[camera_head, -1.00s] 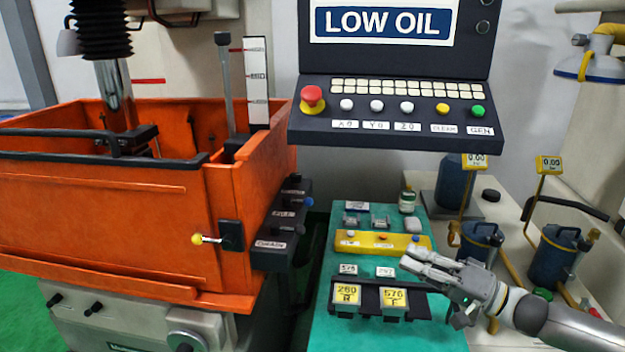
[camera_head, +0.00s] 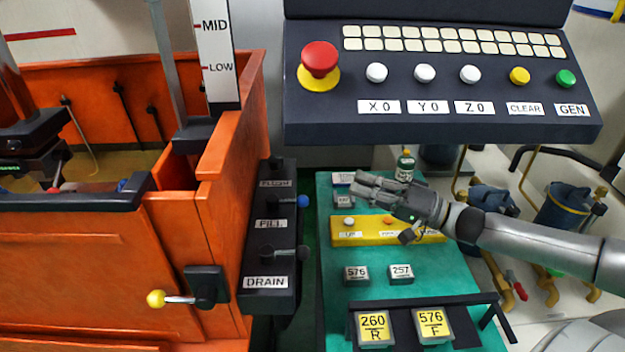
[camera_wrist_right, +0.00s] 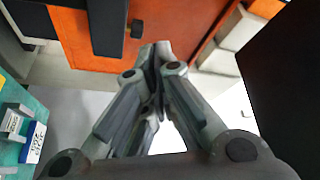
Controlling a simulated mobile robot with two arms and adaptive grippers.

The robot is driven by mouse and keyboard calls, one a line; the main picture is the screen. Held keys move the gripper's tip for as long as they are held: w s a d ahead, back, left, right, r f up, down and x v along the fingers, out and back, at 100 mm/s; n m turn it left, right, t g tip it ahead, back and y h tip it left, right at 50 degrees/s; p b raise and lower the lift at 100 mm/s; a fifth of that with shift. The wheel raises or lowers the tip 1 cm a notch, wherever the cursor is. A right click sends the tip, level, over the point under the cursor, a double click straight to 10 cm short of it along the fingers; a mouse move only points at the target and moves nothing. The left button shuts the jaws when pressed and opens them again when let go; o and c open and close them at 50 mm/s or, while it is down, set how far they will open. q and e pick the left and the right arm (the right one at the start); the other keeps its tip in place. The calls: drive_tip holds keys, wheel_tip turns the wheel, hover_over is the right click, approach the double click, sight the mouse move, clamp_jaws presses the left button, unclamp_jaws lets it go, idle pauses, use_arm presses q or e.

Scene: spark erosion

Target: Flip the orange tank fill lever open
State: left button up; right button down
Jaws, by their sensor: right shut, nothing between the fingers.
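The orange tank (camera_head: 130,262) fills the left of the head view. On its right side is a dark valve panel (camera_head: 283,300) with labels FILL and DRAIN. The fill lever (camera_head: 303,200), with a blue knob, sticks out to the right above the FILL label (camera_head: 271,224). A dark drain lever (camera_head: 300,252) is below it. My right gripper (camera_head: 357,187) is shut and empty, to the right of the blue knob and apart from it. In the wrist view my shut fingertips (camera_wrist_right: 155,58) point toward the tank's orange wall (camera_wrist_right: 205,45). My left gripper is not in view.
A teal bench (camera_head: 440,268) with a yellow strip (camera_head: 345,232) and labelled blocks lies below my right arm. The dark control console (camera_head: 440,126) overhangs above. A yellow-knobbed lever (camera_head: 157,299) projects from the tank front. Free space separates panel and bench.

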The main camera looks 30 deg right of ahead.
sight(287, 202)
drive_tip(key=p+x, duration=0.1)
drive_tip(key=x, duration=0.9)
use_arm(q)
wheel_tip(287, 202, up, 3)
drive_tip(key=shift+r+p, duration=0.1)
drive_tip(key=shift+p, duration=0.95)
use_arm(e)
drive_tip(key=s+a+f, duration=0.2)
drive_tip(key=s, duration=0.1)
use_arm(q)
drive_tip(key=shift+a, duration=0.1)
